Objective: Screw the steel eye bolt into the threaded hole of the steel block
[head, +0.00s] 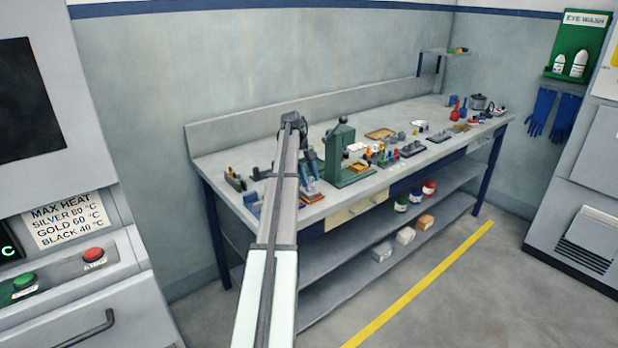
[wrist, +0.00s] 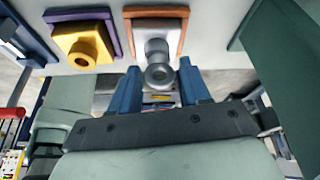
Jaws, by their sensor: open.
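In the head view my gripper (head: 309,172) is low over the left part of the bench, by an orange-red pad (head: 312,196). The steel piece is too small to make out there.
A yellow block with a round hole (wrist: 82,47) stands on a purple-framed pad (wrist: 112,15) beside the steel piece. A green press (head: 340,155) stands close right of my gripper. Several small items crowd the bench (head: 385,185) to the right; its front edge is mostly bare.

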